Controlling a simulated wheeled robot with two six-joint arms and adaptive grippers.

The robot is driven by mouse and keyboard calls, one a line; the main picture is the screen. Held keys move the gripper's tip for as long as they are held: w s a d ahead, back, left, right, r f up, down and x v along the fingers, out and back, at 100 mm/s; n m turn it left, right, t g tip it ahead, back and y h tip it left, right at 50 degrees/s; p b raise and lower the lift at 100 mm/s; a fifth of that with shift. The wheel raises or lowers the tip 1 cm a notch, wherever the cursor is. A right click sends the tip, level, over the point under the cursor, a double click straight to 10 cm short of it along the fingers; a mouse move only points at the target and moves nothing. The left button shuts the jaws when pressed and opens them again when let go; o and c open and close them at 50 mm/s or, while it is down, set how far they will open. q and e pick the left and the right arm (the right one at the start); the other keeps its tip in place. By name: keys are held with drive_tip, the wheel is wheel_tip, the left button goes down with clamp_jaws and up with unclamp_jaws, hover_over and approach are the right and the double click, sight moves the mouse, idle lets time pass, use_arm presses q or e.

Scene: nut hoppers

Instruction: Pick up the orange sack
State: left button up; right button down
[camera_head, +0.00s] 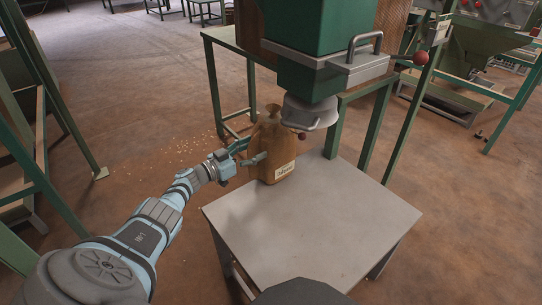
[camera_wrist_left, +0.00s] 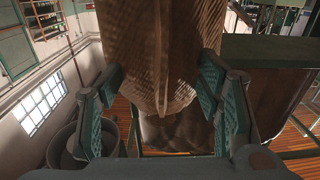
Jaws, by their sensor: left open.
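The orange-brown sack (camera_head: 272,148) stands upright at the far left part of the grey table (camera_head: 312,228), with a tied neck and a pale label low on its front. My left gripper (camera_head: 248,151) is beside the sack's left side, with its fingers spread to either side of it. In the left wrist view the sack (camera_wrist_left: 150,40) fills the gap between the two open teal fingers of the left gripper (camera_wrist_left: 157,90). I cannot tell whether the fingers touch it. My right gripper is in neither view.
A green hopper (camera_head: 305,55) with a grey spout (camera_head: 308,113) hangs just above and right of the sack. A lever with a red knob (camera_head: 420,58) sticks out to its right. The front of the table is clear. Nuts lie scattered on the floor at left.

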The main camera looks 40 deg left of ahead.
use_arm(q)
clamp_jaws()
drive_tip(key=shift+w+r, duration=0.1)
idle(0.3)
